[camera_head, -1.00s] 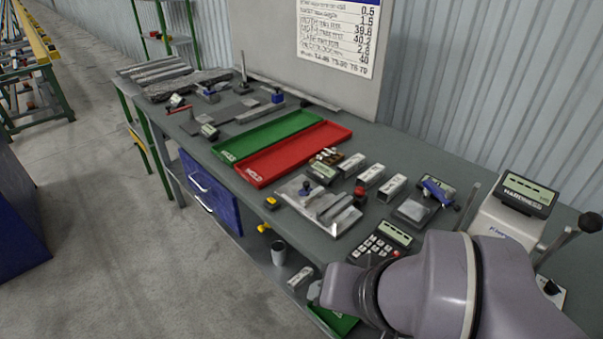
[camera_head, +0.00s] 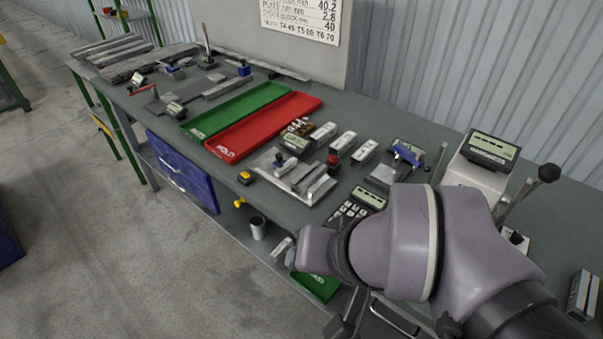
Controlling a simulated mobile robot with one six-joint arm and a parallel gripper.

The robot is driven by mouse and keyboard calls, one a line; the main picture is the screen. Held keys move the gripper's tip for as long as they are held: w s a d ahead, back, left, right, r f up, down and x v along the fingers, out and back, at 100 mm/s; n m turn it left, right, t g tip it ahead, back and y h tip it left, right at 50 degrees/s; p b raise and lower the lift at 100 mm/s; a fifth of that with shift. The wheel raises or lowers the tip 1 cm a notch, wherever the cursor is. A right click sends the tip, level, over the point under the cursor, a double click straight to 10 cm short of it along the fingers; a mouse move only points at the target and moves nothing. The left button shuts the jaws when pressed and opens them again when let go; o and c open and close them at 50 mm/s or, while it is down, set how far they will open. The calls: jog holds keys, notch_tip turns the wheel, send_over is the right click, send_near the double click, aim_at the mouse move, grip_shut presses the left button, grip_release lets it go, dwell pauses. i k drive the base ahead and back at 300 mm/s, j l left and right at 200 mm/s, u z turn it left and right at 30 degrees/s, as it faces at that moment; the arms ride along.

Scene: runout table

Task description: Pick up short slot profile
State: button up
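Short grey metal bars (camera_head: 315,182) lie side by side on a flat metal plate (camera_head: 268,166) near the front edge of the bench, left of my arm. One may be the short slot profile, but its slot is too small to make out. Longer grey profiles (camera_head: 120,50) lie at the far left end. My arm fills the lower right. A dark part at the bottom edge (camera_head: 345,322) may be my gripper, below the bench top and away from the bars. Its fingers cannot be made out.
A green tray (camera_head: 240,107) and a red tray (camera_head: 265,128) lie mid-bench. Several small white blocks (camera_head: 343,142), a keypad device (camera_head: 357,203) and a hardness tester (camera_head: 485,160) crowd the right. A cup (camera_head: 258,228) stands on the lower shelf.

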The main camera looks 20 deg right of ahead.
aim_at(299, 186)
jog(key=i+j+z, duration=0.25)
jog(key=z, duration=0.25)
jog(key=i+j+z, duration=0.15)
jog(key=j+z, duration=0.3)
jog(key=i+j+z, duration=0.1)
jog(key=j+z, duration=1.35)
